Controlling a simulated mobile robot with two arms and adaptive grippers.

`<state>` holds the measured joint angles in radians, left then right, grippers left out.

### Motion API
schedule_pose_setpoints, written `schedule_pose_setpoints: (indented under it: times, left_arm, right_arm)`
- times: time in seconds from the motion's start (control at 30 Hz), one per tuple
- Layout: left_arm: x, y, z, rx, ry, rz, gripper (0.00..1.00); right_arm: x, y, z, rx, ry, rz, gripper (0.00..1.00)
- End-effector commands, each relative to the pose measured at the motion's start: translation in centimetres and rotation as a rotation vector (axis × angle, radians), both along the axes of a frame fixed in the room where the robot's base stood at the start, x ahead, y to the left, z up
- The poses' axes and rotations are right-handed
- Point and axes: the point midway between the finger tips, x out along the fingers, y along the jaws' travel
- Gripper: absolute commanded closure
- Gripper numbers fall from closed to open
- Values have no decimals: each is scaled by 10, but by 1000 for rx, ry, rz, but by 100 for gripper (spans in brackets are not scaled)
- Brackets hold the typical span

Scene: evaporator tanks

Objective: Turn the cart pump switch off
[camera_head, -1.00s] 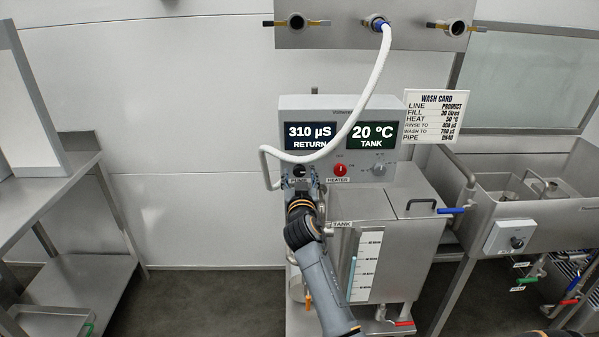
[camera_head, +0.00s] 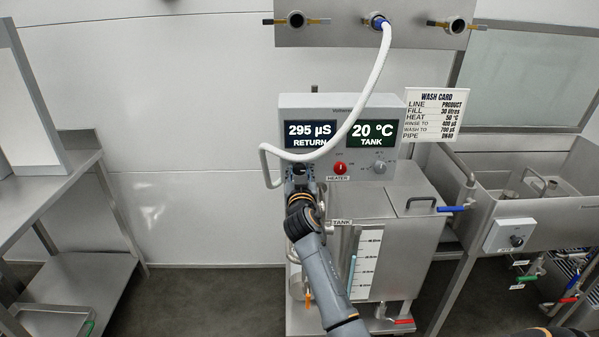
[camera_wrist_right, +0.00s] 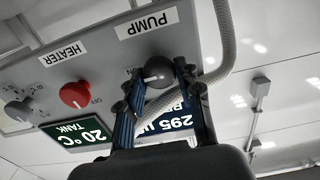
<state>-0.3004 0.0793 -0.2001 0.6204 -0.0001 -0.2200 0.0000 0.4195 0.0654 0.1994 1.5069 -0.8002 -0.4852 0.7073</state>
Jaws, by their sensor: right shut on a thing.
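My right gripper (camera_head: 299,180) is at the lower left of this box, over the pump switch. In the right wrist view the gripper (camera_wrist_right: 156,88) has one finger on each side of the knob and is shut on it. The gripper hides most of the switch in the head view, and I cannot read its setting. The RETURN display (camera_head: 310,135) reads 295 µS. My left gripper is not in view.
A red heater knob (camera_head: 340,168) and a grey dial (camera_head: 379,167) are beside the pump switch. A white hose (camera_head: 372,85) crosses the box front from the wall panel. The tank (camera_head: 400,235) is below; a steel sink (camera_head: 520,205) is at right.

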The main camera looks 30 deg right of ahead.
Motion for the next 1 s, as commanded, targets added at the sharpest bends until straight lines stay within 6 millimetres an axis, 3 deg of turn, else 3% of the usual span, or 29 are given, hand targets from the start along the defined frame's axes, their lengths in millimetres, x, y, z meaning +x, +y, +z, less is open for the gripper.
schedule_pose_setpoints:
  times: [0.37,1.0]
  left_arm:
    - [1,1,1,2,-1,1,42]
    - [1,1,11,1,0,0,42]
  right_arm:
    - [0,1,0,-151,93,0,97]
    - [1,2,-1,-664,407,1,97]
